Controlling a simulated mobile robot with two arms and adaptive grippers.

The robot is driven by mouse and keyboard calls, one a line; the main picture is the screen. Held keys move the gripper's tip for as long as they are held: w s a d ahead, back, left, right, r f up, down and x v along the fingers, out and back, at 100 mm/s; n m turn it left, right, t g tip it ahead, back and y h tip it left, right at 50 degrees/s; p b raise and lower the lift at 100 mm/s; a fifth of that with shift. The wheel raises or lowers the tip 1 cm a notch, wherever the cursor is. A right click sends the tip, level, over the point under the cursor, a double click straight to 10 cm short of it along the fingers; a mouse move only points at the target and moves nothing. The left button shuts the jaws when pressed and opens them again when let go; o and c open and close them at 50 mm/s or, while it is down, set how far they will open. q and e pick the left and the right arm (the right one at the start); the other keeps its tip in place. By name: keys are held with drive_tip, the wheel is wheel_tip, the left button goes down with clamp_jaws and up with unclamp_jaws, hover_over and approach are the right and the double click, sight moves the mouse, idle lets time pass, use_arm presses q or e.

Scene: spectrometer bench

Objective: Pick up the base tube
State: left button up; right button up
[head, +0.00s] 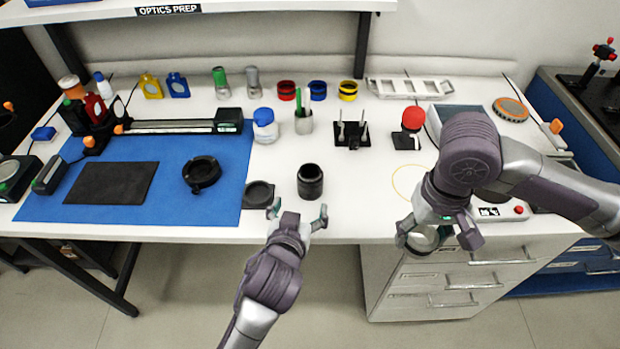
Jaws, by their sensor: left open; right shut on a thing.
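A short black cylinder (310,182), which looks like the base tube, stands upright near the front edge of the white bench. My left gripper (298,212) is open and empty at the front edge, just below and slightly left of the tube in the picture, apart from it. My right gripper (436,237) is shut on a round, pale, glass-like piece (424,238) at the front right. My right gripper partly hides this piece.
A flat black ring (258,194) lies left of the tube. A black ring mount (202,174) and a dark pad (111,183) rest on the blue mat (228,147). A black stand with posts (351,136) and a pen cup (303,122) stand behind. Bench space right of the tube is clear.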

sight(308, 194)
use_arm(q)
drive_tip(key=x, duration=0.1)
drive_tip(key=p+x, duration=0.1)
drive_tip(key=x, duration=0.3)
drive_tip(key=shift+w+d+r, duration=0.2)
drive_tip(key=shift+w+d, duration=0.05)
drive_tip(key=shift+d, duration=0.15)
use_arm(e)
drive_tip(key=shift+r, duration=0.7)
use_arm(q)
drive_tip(key=shift+w+f, duration=0.2)
drive_tip(key=shift+s, duration=0.1)
drive_tip(key=shift+c, duration=0.4)
drive_tip(key=c, duration=1.3)
drive_tip(key=shift+o, duration=0.2)
drive_tip(key=shift+r, duration=0.15)
